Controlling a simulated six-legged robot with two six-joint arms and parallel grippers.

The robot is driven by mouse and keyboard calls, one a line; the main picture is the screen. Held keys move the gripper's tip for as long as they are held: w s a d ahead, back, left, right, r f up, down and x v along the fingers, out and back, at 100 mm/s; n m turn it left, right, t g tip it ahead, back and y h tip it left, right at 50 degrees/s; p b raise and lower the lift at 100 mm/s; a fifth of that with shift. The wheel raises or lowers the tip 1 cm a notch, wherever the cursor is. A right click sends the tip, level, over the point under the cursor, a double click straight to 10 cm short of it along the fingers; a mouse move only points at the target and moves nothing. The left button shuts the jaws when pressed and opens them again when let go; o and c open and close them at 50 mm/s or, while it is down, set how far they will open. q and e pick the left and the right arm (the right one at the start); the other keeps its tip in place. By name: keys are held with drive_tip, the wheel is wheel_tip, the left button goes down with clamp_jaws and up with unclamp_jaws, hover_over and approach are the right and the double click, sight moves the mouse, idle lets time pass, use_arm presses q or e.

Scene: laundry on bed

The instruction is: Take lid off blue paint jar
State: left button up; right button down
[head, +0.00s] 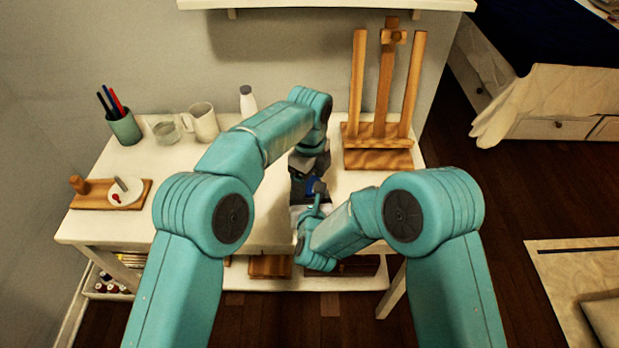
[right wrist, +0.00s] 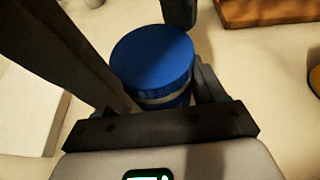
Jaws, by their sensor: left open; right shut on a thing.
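The blue paint jar (head: 318,186) is on the white table in the head view, mostly hidden by my grippers. In the right wrist view, its blue lid (right wrist: 152,55) is on top, with a pale band under it. My right gripper (right wrist: 158,95) is shut on the jar, a finger on each side below the lid. In the head view, my right gripper (head: 308,208) is at the jar's near side. My left gripper (head: 307,178) is open, pointing down close to the jar; a dark part, apparently its finger, shows beyond the lid in the right wrist view.
A wooden easel (head: 380,135) stands just right of the jar. A white bottle (head: 248,101), mug (head: 202,124), glass (head: 166,132) and pen cup (head: 124,128) stand at the back left. A wooden board (head: 98,195) lies at the left edge.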

sight(310, 184)
use_arm(q)
wheel_tip(310, 184, up, 4)
drive_tip(key=shift+s+r, duration=0.15)
drive_tip(key=shift+r, duration=0.05)
drive_tip(key=shift+c, duration=0.3)
use_arm(e)
drive_tip(key=shift+d, duration=0.1)
use_arm(q)
drive_tip(key=shift+r, duration=0.3)
drive_tip(key=shift+c, duration=1.1)
wheel_tip(310, 184, up, 3)
drive_tip(key=shift+d+f+m, duration=0.1)
drive_tip(key=shift+f+m, duration=0.05)
drive_tip(key=shift+m, duration=0.95)
wheel_tip(310, 184, down, 8)
drive_tip(key=shift+r, duration=0.1)
drive_tip(key=c, duration=0.9)
